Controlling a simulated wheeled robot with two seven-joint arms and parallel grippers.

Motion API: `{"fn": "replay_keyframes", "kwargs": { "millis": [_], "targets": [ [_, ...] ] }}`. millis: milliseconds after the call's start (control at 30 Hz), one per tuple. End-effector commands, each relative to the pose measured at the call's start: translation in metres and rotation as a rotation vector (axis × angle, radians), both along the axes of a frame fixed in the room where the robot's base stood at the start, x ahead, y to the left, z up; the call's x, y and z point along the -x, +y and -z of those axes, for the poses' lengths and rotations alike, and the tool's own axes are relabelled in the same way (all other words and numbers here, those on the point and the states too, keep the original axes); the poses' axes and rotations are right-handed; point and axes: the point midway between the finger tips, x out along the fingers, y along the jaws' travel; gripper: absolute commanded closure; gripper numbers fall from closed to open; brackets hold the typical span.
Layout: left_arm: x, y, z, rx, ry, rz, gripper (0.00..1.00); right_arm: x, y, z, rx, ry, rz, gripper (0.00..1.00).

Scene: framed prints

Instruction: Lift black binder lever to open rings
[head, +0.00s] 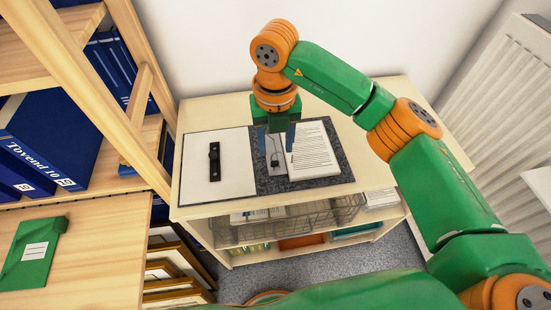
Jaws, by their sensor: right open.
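An open binder with a dark speckled cover (335,168) lies on top of the low wooden cabinet. Its right half carries a stack of printed sheets (312,152) and a grey ring mechanism (277,171) with a small dark part on it, too small to make out clearly. A black strip (214,162) lies on the white left panel (236,165). My right gripper (276,143) points down over the ring mechanism, open, with its bluish fingers on either side of it and partly hiding it. I cannot tell whether it touches the lever. My left gripper is out of view.
The cabinet top (192,110) is bare around the binder. A wire basket (320,215) sits below it. A wooden shelf with blue binders (45,140) stands at left, with a green folder (35,252) on a lower board. A white radiator (505,90) is at right.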

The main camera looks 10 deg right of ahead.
Motion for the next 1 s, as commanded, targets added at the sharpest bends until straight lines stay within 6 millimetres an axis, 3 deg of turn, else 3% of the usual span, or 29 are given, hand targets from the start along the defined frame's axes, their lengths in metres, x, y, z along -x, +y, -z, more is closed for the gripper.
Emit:
{"fn": "replay_keyframes", "kwargs": {
  "millis": [300, 567, 600, 800, 1000],
  "targets": [
    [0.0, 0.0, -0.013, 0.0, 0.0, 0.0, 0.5, 0.001, 0.001, 0.055, -0.004, 0.006, -0.002, 0.47],
    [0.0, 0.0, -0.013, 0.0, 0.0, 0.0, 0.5, 0.001, 0.001, 0.062, -0.006, 0.003, -0.002, 0.47],
    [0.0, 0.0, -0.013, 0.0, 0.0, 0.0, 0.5, 0.001, 0.001, 0.061, -0.006, 0.003, -0.002, 0.5],
    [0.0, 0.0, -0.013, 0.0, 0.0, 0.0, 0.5, 0.001, 0.002, 0.061, -0.007, 0.003, -0.002, 1.0],
    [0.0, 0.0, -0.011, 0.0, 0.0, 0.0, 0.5, 0.0, 0.002, 0.062, -0.006, 0.012, -0.001, 1.0]
  ]
}}
